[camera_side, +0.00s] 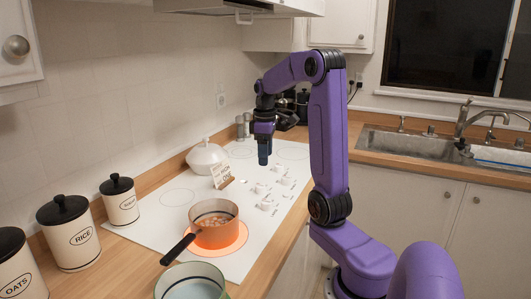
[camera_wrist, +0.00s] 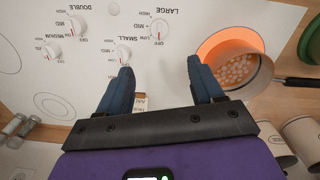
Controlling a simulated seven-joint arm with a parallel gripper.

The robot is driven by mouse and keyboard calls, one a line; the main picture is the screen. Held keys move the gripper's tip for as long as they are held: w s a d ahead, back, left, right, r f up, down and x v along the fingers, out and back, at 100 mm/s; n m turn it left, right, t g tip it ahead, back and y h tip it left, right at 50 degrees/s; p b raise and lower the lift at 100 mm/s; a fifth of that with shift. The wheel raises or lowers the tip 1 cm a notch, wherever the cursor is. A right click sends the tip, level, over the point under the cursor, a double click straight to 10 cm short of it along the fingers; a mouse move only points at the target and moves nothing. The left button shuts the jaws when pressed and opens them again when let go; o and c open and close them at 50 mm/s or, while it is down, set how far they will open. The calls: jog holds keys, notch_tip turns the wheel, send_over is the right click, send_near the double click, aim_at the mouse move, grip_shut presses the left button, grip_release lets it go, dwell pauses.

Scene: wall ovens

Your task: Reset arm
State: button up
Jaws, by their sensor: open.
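My gripper (camera_side: 263,152) hangs from my purple arm above the white cooktop (camera_side: 149,228), pointing down. In the wrist view its two dark blue fingers (camera_wrist: 162,83) are apart with nothing between them. An orange saucepan (camera_side: 213,237) with a dark handle stands on a glowing orange burner, apart from my gripper. It holds several small pale round pieces and also shows in the wrist view (camera_wrist: 262,70). White control knobs (camera_side: 267,203) sit on the cooktop; in the wrist view one knob (camera_wrist: 122,54) is near the left fingertip.
A white lidded pot (camera_side: 206,158) and a small sign (camera_side: 221,176) stand on the cooktop's back side. Canisters (camera_side: 120,199) line the wall at left. A green-rimmed pot (camera_side: 190,283) is at the front. A sink (camera_side: 412,145) lies at right. The range hood (camera_side: 240,7) is overhead.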

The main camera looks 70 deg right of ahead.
jog(key=shift+a, duration=0.1)
jog(key=a+f+n, duration=0.2)
jog(key=a+n, duration=0.3)
jog(key=a, duration=1.8)
jog(key=s+a+f+n, duration=0.1)
jog(key=s+a+n, duration=0.1)
jog(key=s+a, duration=0.3)
jog(key=s+a+f+n, duration=0.2)
jog(key=s+a, duration=0.3)
jog(key=s, duration=0.8)
jog(key=shift+s+f+n+y, duration=0.3)
jog(key=shift+s+n+y, duration=0.05)
jog(key=shift+n+y, duration=0.05)
